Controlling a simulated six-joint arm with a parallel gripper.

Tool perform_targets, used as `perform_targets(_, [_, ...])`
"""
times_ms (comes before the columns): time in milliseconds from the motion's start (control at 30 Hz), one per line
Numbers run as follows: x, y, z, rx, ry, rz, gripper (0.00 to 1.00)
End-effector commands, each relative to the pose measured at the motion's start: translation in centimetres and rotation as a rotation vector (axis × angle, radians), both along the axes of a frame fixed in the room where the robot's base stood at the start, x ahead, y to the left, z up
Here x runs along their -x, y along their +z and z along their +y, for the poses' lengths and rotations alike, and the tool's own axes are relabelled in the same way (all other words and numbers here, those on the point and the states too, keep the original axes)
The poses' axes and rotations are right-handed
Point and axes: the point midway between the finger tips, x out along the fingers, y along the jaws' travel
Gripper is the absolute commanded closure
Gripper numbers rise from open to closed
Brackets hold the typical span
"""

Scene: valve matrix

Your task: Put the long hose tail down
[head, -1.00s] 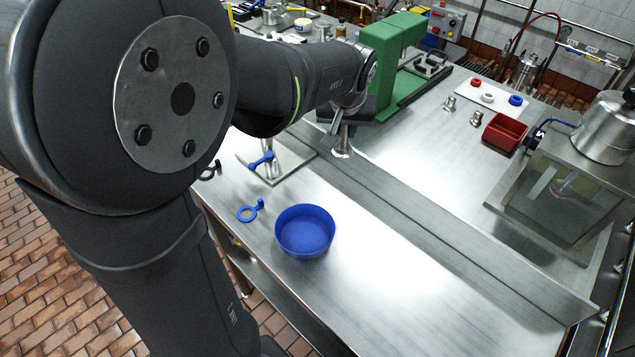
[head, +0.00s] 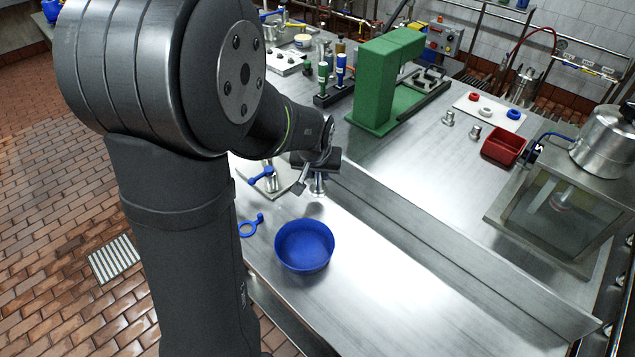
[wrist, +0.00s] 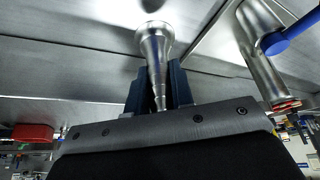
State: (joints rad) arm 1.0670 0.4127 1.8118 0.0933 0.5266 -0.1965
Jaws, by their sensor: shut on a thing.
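The long hose tail (head: 318,187) is a shiny steel piece with a round flange at its lower end. In the wrist view the hose tail (wrist: 155,55) stands between the two dark blue fingers, its narrow ribbed end towards my gripper and its flange away from it. My gripper (head: 314,172) is shut on it, above the front strip of the steel bench (head: 400,270). The flange is close to the bench top; I cannot tell whether it touches. The upper part of the hose tail is hidden by my gripper in the head view.
A steel valve with a blue handle (head: 261,175) stands on a plate just left of my gripper. A blue bowl (head: 304,246) and a blue ring clamp (head: 250,226) are nearer. A green frame (head: 385,80) stands behind. The bench right of the bowl is clear.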

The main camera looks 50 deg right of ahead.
Motion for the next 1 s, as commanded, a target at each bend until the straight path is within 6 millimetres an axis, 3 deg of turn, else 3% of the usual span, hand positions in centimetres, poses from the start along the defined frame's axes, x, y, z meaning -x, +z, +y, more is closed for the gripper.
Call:
perform_targets(300, [-0.1, -3.9, 0.0, -0.001, -0.002, 0.0, 1.0])
perform_targets(700, [-0.1, -4.3, 0.0, -0.001, -0.001, 0.0, 1.0])
perform_targets(733, [-0.1, -4.3, 0.0, -0.001, -0.001, 0.0, 0.75])
perform_targets(800, [-0.1, -4.3, 0.0, -0.001, -0.001, 0.0, 0.61])
perform_targets(833, [-0.1, -4.3, 0.0, -0.001, -0.001, 0.0, 0.57])
perform_targets(1000, [-0.1, -4.3, 0.0, 0.0, -0.001, 0.0, 0.57])
